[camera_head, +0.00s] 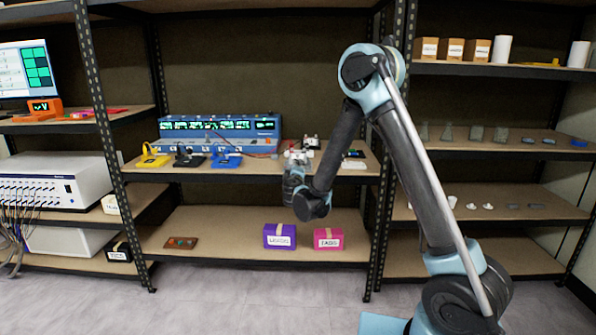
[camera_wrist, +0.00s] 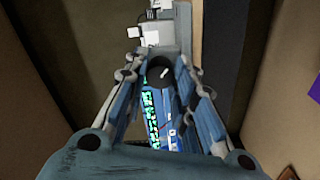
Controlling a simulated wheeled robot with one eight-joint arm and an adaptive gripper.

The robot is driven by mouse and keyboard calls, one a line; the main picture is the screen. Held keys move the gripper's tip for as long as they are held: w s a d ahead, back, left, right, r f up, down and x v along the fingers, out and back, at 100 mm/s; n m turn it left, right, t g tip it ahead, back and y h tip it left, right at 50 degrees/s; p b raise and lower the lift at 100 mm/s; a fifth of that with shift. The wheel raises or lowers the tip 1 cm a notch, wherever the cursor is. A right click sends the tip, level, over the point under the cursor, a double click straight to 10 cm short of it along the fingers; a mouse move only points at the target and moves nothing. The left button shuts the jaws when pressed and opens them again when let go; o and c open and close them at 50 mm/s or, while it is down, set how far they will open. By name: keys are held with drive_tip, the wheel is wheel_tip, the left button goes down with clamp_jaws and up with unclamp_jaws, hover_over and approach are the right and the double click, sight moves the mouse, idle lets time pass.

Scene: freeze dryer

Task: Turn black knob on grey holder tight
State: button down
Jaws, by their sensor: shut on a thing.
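The black knob (camera_wrist: 159,73) is a dark round cap with a small white mark, seen between my fingertips in the wrist view. My gripper (camera_wrist: 160,68) is shut on it, with one finger on each side. The grey holder (camera_wrist: 168,28) is a light grey block just beyond the knob, with small white pieces at its upper left. In the head view my gripper (camera_head: 297,168) reaches the front of the middle shelf, and the grey holder (camera_head: 298,154) shows only in small part above it. The knob cannot be made out there.
A blue instrument (camera_head: 215,127) with lit displays stands at the back of the middle shelf. Yellow (camera_head: 153,158), black (camera_head: 188,157) and blue (camera_head: 226,158) stands sit in front of it. Purple (camera_head: 279,236) and pink (camera_head: 328,239) boxes lie on the shelf below.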

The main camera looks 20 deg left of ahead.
drive_tip(key=shift+d+m, duration=0.2)
drive_tip(key=shift+m, duration=15)
drive_tip(key=c, duration=2.4)
unclamp_jaws()
drive_tip(key=shift+f, duration=0.1)
drive_tip(key=c, duration=2.4)
unclamp_jaws()
drive_tip(key=c, duration=1.5)
unclamp_jaws()
drive_tip(key=shift+o, duration=0.9)
drive_tip(key=shift+a, duration=0.1)
